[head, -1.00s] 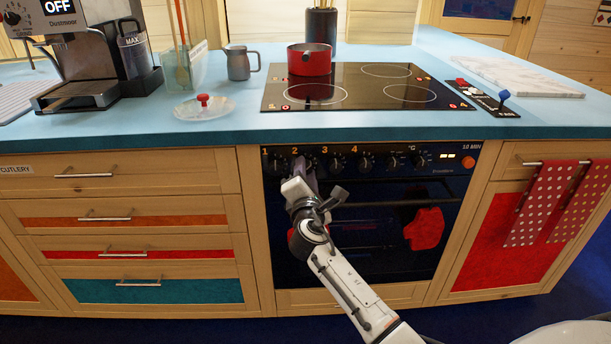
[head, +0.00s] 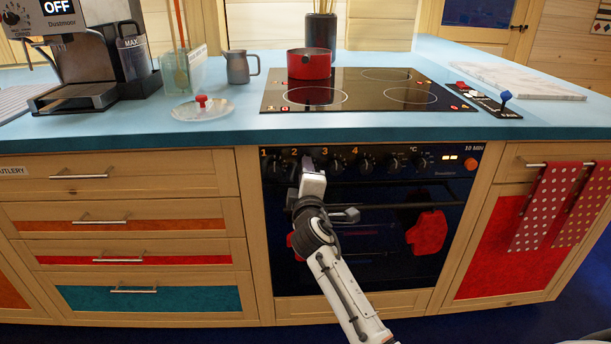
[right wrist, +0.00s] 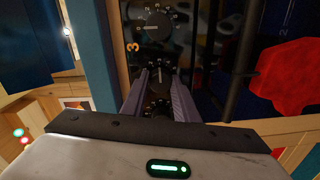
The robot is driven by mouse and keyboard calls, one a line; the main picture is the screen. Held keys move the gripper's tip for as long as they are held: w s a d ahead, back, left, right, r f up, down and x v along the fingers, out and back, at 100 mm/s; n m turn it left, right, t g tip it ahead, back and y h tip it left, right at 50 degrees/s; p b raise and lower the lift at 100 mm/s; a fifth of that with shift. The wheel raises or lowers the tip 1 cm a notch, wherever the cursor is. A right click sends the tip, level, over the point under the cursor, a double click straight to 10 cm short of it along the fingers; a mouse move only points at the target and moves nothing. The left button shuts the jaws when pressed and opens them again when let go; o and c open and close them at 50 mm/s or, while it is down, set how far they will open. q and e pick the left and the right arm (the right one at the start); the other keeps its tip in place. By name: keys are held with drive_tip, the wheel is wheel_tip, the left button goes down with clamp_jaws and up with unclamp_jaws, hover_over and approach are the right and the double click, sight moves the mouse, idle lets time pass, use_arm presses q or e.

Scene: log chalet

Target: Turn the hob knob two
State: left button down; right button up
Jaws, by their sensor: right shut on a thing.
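Hob knob two (right wrist: 159,84) is a dark round knob on the black oven front panel, below its number 2 (head: 294,152). My right gripper (head: 312,166) is at this knob and mostly hides it in the head view. In the right wrist view its two fingers (right wrist: 160,80) stand on either side of the knob, shut on it. The knob's pointer cannot be read clearly. Knob three (right wrist: 152,27), with its number 3, is free beside the gripper. My left gripper is not in view.
Knob one (head: 276,167) and knob four (head: 367,165) are close by in the same row. The oven door carries a red mitt (head: 427,232). A red pot (head: 309,65) stands on the black hob (head: 352,88) above. Spotted towels (head: 540,206) hang at the right.

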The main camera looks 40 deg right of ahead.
drive_tip(key=shift+f, duration=0.1)
idle(0.5)
drive_tip(key=o, duration=1.1)
drive_tip(key=shift+c, duration=0.2)
drive_tip(key=p+v, duration=0.1)
drive_tip(key=v, duration=0.6)
drive_tip(key=shift+s, duration=0.3)
drive_tip(key=shift+a, duration=0.15)
